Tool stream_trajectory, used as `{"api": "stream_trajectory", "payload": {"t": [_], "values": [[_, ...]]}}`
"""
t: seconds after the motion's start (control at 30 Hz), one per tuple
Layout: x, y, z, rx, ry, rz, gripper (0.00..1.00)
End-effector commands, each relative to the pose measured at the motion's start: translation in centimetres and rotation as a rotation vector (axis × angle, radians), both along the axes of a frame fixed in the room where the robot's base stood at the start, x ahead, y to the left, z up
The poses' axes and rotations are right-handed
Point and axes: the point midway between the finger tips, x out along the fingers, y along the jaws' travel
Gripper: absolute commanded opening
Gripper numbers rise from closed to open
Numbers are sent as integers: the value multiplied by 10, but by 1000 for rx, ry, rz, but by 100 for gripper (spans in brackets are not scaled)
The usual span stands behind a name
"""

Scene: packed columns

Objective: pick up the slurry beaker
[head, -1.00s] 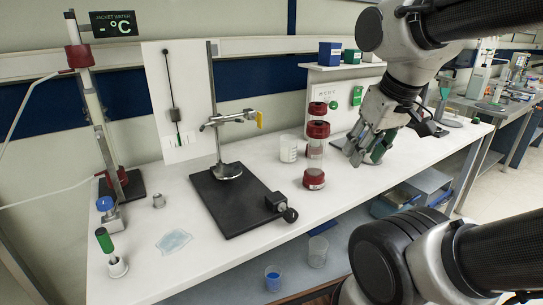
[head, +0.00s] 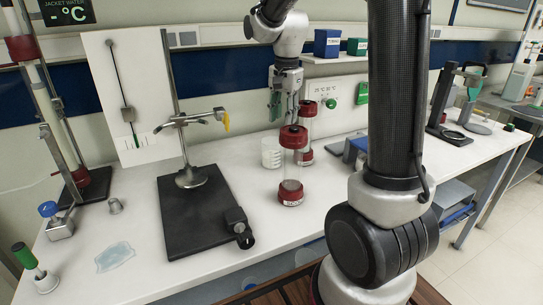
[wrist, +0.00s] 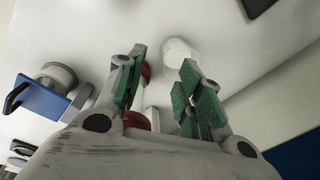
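The slurry beaker, a small white-filled beaker (head: 271,153), stands upright on the white bench, left of the red-capped columns. In the wrist view the beaker (wrist: 180,50) shows beyond the fingertips, nearer the right finger. My gripper (head: 284,112) points down above the bench, higher than the beaker and slightly right of it in the head view. In the wrist view my gripper (wrist: 164,58) is open, with green pads apart and nothing between them. Whether any finger touches the columns cannot be told.
Two red-capped glass columns stand close by: the front one (head: 292,168) and one behind (head: 307,126). The left finger partly hides red caps (wrist: 145,71) in the wrist view. A black stand base (head: 197,220) lies left. A blue device (wrist: 44,102) is at the wrist view's left.

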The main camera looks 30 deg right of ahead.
Motion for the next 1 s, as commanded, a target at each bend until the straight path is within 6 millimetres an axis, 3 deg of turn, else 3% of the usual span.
{"api": "stream_trajectory", "payload": {"t": [0.1,0.23,0.5,0.77,1.0], "values": [[25,-1,-30,8,57,-135,36],[38,-1,-48,11,84,-218,36],[40,-1,-93,11,93,-240,36],[40,-1,-118,12,91,-239,36],[39,-1,-158,11,92,-238,36]]}}
